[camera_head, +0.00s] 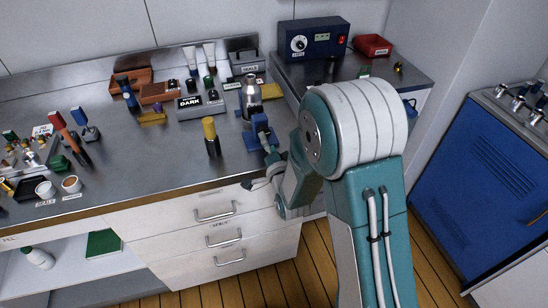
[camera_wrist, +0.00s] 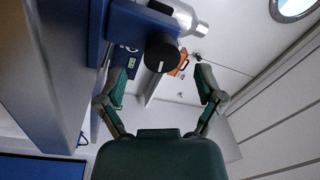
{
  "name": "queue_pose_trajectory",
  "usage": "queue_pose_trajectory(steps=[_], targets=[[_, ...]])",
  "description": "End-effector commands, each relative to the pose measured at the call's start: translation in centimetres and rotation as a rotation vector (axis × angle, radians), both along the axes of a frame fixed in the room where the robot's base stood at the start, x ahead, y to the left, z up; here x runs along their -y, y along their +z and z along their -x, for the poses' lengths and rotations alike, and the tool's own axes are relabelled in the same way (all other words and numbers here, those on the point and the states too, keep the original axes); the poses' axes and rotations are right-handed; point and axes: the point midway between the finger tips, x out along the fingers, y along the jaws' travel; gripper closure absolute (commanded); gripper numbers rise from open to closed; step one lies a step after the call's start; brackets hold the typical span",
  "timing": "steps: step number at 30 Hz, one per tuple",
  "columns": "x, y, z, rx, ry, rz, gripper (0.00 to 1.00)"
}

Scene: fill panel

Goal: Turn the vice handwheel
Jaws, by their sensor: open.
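The blue vice (camera_head: 259,134) stands at the front edge of the steel bench, and a silver bottle-shaped part (camera_head: 250,92) rises upright above it. In the wrist view the blue vice body (camera_wrist: 122,24) fills the upper left, with the silver part (camera_wrist: 184,17) beside it. The handwheel (camera_wrist: 162,53) is a round black knob with a white mark, facing the camera. My gripper (camera_wrist: 160,80) is open, its green fingers spread to either side below the handwheel, apart from it. In the head view my arm hides much of my gripper, and the handwheel is hard to make out.
A yellow-capped dark bottle (camera_head: 211,137) stands left of the vice. The bench front edge and white drawers (camera_head: 215,213) lie below. A blue control box (camera_head: 314,39) sits on the right-hand counter. A blue cabinet (camera_head: 480,150) stands at right.

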Motion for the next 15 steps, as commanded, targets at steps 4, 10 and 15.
queue_pose_trajectory(steps=[4,10,15], targets=[[0.9,-0.3,3.1,-0.003,0.0,0.001,0.14],[1.9,-0.7,6.4,-0.004,-0.001,0.002,0.14],[2.3,-0.8,7.6,-0.003,0.0,0.002,0.14]])
